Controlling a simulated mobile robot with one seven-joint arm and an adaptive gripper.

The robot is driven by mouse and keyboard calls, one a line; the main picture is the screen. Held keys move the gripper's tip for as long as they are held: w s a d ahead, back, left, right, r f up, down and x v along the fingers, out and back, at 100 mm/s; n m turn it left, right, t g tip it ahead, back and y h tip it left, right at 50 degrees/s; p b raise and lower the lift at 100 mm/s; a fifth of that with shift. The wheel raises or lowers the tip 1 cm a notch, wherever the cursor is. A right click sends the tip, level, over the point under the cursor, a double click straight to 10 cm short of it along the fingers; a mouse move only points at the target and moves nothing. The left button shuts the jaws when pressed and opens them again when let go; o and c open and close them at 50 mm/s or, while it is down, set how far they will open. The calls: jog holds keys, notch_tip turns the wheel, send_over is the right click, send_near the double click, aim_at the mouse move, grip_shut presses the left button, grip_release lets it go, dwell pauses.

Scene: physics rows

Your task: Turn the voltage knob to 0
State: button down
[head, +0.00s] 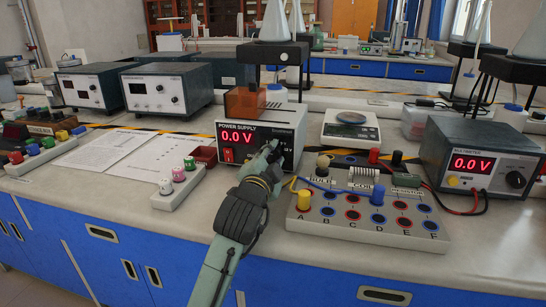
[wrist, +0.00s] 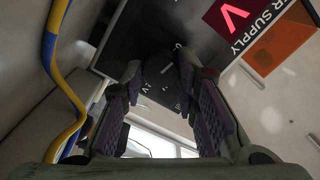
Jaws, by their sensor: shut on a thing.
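The power supply (head: 255,126) stands on the bench at the centre of the head view, and its red display (head: 237,137) reads 0.0 V. My gripper (head: 269,153) reaches its front panel at the right side, where the voltage knob is hidden from the head view. In the wrist view my gripper (wrist: 158,82) has its two fingers closed on either side of the dark knob (wrist: 158,67). The knob is in shadow there, and its pointer mark cannot be read clearly.
A board with coloured sockets (head: 350,228) and a yellow-blue wire stands right of my arm. The multimeter (head: 466,140) at the right reads 0.0 V. A scale (head: 350,118) stands behind the board. Papers (head: 130,148) and small terminal blocks lie to the left.

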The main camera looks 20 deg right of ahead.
jog(key=c, duration=1.2)
grip_release()
jog(key=shift+c, duration=0.2)
jog(key=shift+s, duration=0.1)
jog(key=v, duration=0.7)
jog(key=shift+s+a, duration=0.15)
